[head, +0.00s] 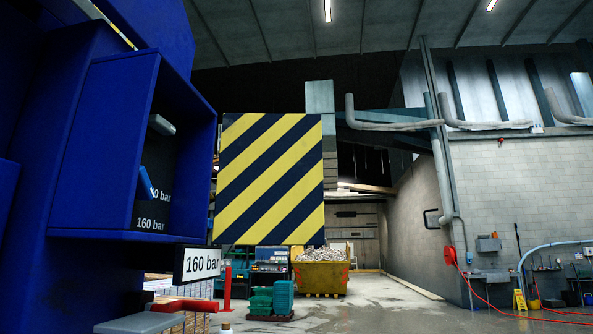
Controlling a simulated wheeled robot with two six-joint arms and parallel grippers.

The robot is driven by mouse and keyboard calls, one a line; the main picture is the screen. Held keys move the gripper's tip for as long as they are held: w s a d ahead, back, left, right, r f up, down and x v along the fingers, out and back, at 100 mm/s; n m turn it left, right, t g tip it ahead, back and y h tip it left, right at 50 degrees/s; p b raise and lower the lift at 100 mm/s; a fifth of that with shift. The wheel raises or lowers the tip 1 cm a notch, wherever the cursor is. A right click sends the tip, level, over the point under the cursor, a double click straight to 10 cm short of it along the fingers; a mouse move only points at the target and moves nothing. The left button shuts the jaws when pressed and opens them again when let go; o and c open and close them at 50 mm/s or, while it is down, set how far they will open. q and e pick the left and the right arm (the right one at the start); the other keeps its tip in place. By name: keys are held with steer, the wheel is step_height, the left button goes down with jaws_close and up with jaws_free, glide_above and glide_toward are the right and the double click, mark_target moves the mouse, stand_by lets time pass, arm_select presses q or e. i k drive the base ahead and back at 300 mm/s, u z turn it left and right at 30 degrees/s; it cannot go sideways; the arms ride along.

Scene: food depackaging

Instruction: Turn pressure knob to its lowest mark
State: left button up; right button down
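A blue machine housing (85,150) fills the left of the head view. An open box on it has a dark panel (180,185) inside, seen at a steep angle. A small blue piece (147,182), perhaps the pressure knob, stands out from the panel. It partly covers a mark ending in "0 bar"; a "160 bar" mark is below. A grey rounded piece (161,125) sits higher in the box. A white plate (198,263) below the box reads "160 bar". The knob's pointing direction cannot be told. Neither gripper is in view.
A yellow-black striped panel (270,180) stands right of the box. A red bar (184,305) and a grey flat piece (140,323) show at the bottom left. Green crates (283,297) and a yellow skip (321,277) stand farther back. The floor to the right is mostly clear.

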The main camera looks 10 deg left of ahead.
mark_target(145, 191)
steer(key=z, duration=0.35)
steer(key=i, duration=3.05)
steer(key=u, duration=4)
